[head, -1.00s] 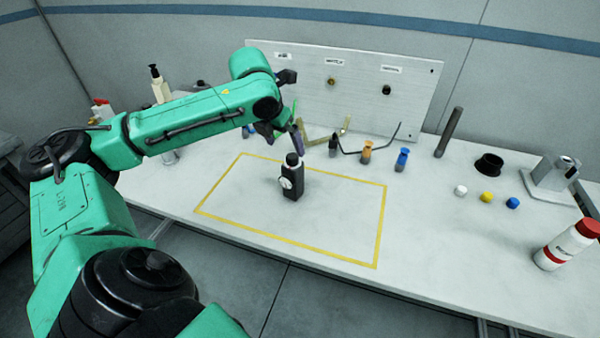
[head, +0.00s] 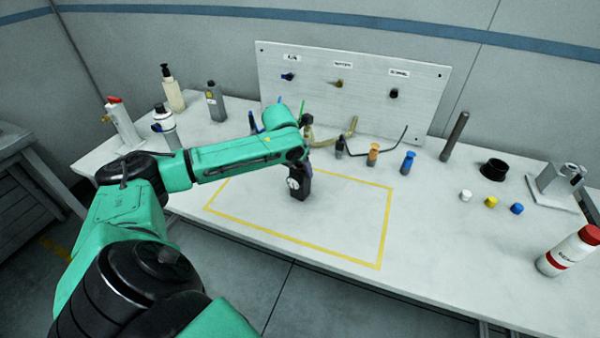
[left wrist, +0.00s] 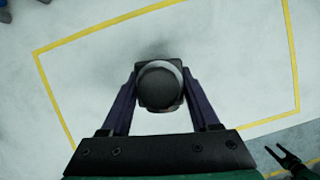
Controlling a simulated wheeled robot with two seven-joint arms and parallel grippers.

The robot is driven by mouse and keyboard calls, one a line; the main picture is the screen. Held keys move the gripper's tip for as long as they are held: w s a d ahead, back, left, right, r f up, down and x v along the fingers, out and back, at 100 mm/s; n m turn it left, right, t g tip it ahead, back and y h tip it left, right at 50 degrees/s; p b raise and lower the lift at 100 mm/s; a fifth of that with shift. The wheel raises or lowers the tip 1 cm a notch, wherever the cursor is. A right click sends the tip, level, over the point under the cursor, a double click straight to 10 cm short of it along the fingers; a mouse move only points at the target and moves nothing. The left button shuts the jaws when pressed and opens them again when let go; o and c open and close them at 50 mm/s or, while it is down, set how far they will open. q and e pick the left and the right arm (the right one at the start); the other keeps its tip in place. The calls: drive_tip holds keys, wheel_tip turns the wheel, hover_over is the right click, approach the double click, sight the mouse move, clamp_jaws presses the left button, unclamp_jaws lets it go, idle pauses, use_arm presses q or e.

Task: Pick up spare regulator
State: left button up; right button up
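The spare regulator, a black upright block with a white round gauge (head: 293,184), stands on the table inside the yellow outline. My left gripper (head: 301,168) is over its top, with the arm reaching in from the left. In the left wrist view the regulator's round dark top (left wrist: 160,85) lies between the two fingers of my left gripper (left wrist: 160,78). The fingers are apart, one on each side, very close to it; firm contact does not show. My right gripper (left wrist: 283,152) shows at the lower right of that view, open and empty, away from the regulator.
A white panel (head: 360,75) with labelled fittings stands behind. Hoses and small coloured-top fittings (head: 373,155) lie in front of it. Bottles (head: 172,88) stand at left. Caps (head: 490,202), a black ring (head: 493,169) and a red-capped bottle (head: 568,252) are at right. The outlined area is otherwise clear.

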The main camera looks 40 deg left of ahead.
use_arm(q)
clamp_jaws()
drive_tip(key=shift+r, duration=0.1)
drive_tip(key=shift+r, duration=0.1)
drive_tip(key=shift+r, duration=0.35)
wheel_tip(320, 180, up, 19)
drive_tip(key=shift+p, duration=0.3)
